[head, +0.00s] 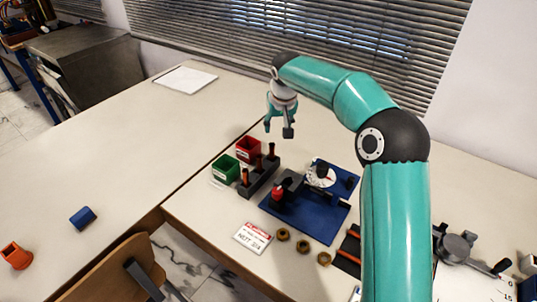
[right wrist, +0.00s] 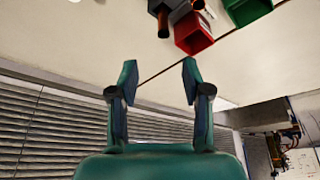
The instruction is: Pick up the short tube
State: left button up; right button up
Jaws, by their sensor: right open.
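I cannot tell for sure which one is the short tube. One brown tube also shows at the top of the right wrist view (right wrist: 163,24), beside the dark rack. My right gripper (head: 279,129) hangs above and behind the rack, apart from it. In the right wrist view its two fingers (right wrist: 160,68) are spread with nothing between them. My left gripper is not in view.
A green bin (head: 226,168) and a red bin (head: 248,144) stand beside the rack. Brass rings (head: 303,246) and a sign (head: 252,237) lie in front. The left table is mostly clear.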

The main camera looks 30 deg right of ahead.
aim_at(272, 146)
jog(key=p+x, duration=0.1)
jog(key=x, duration=0.8)
jog(key=shift+w+a+f, duration=0.15)
jog(key=shift+w+f, duration=0.1)
jog(key=shift+f, duration=0.1)
jog(key=shift+p+x, duration=0.7)
jog(key=shift+x, duration=1.95)
jog(key=shift+a, duration=0.2)
grip_shut()
